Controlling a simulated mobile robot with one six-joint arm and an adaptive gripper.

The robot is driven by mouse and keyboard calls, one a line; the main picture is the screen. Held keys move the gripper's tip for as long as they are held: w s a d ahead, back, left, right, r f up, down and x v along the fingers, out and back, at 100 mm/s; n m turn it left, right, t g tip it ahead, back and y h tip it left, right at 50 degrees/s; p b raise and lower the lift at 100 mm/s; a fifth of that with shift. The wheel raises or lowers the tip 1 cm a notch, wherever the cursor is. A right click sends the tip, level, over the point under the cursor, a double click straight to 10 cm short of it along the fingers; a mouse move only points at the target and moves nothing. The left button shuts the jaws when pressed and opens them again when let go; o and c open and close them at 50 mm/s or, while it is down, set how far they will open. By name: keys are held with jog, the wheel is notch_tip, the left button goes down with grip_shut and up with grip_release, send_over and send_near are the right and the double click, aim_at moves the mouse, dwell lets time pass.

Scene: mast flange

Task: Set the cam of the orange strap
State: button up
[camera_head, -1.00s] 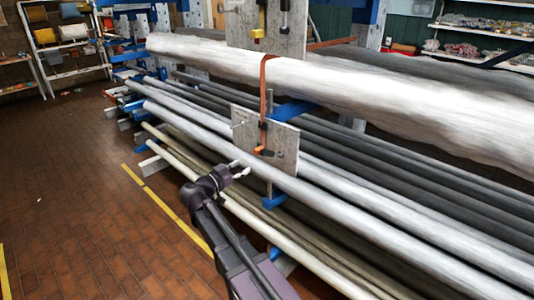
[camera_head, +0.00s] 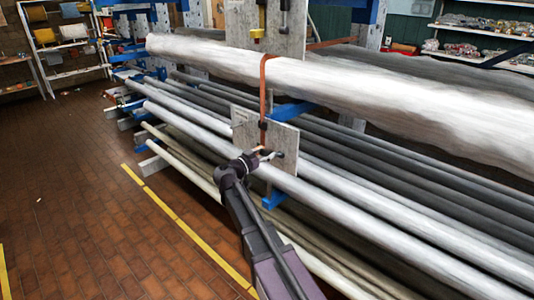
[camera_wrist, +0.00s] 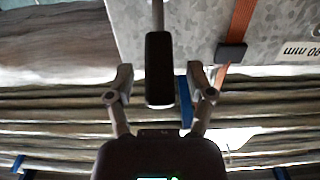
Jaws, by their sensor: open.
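The orange strap (camera_head: 263,88) hangs over the thick pale mast and runs down to a grey speckled plate (camera_head: 245,125). In the wrist view the strap (camera_wrist: 240,22) lies on the plate (camera_wrist: 185,25), with a black buckle (camera_wrist: 231,52) on it. My gripper (camera_head: 266,155) is at the plate's lower part in the head view and hides much of the strap's lower end. In the wrist view my gripper (camera_wrist: 160,88) is open. A black grip (camera_wrist: 159,68) on a metal rod stands between its fingers, with visible gaps on both sides.
Long pipes (camera_head: 370,165) lie on a rack with blue supports (camera_head: 273,200) behind and below my gripper. An upper plate (camera_head: 240,25) carries a yellow-ended fitting (camera_head: 258,33). The brick floor (camera_head: 90,220) to the left is mostly clear.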

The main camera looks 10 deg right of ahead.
jog(key=shift+w+d, duration=0.2)
jog(key=shift+d, duration=0.1)
grip_shut()
